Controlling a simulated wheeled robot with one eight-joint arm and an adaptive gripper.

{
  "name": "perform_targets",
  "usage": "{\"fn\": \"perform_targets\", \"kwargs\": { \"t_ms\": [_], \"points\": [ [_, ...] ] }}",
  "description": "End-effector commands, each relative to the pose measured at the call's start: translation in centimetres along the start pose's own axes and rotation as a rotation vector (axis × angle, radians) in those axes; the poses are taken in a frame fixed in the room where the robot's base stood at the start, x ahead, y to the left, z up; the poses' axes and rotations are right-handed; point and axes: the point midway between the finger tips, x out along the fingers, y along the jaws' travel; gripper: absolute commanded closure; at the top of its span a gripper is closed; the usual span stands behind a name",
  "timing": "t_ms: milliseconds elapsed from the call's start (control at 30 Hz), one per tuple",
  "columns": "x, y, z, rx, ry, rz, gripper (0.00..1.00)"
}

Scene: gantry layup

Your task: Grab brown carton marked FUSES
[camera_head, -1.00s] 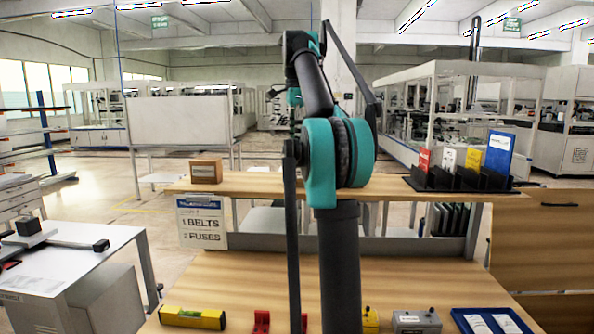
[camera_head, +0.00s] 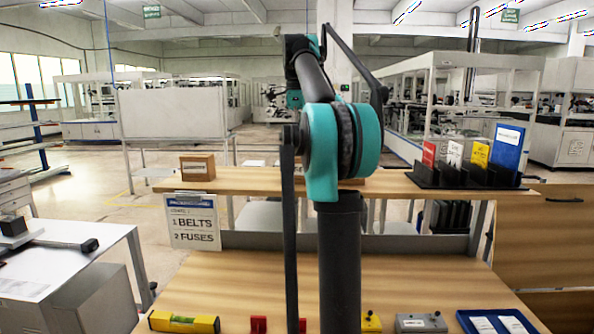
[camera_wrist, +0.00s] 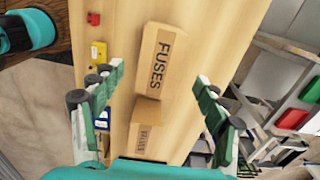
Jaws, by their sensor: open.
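The brown carton marked FUSES (camera_wrist: 157,62) lies on a wooden surface in the wrist view, its printed face toward the camera. My gripper (camera_wrist: 158,78) is open, with one finger left and one right of the carton, apparently clear of it. A second, smaller brown carton (camera_wrist: 148,138) sits just below it, with a small label I cannot read surely. In the head view a brown carton (camera_head: 198,167) stands at the shelf's left end; its label is too small to read. My arm hides the shelf's middle there, and my gripper does not show.
A sign (camera_head: 193,221) listing belts and fuses hangs at the shelf (camera_head: 250,181). A black rack (camera_head: 470,178) with coloured cards stands at its right. Below are a yellow level (camera_head: 184,322), a grey box (camera_head: 421,323) and a blue tray (camera_head: 497,321).

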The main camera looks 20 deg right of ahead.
Motion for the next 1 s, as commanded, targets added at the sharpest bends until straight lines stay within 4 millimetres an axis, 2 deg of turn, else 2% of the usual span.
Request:
{"fn": "perform_targets", "kwargs": {
  "t_ms": [200, 467, 733, 1000],
  "points": [
    [3.3, 0.0, 0.0, 0.000, 0.000, 0.000, 0.26],
    [4.8, 0.0, -0.1, 0.000, 0.000, 0.000, 0.26],
    [8.4, 0.0, -0.2, -0.001, 0.000, 0.000, 0.26],
    [9.5, 0.1, -0.2, -0.001, 0.000, 0.000, 0.26]
  ]
}}
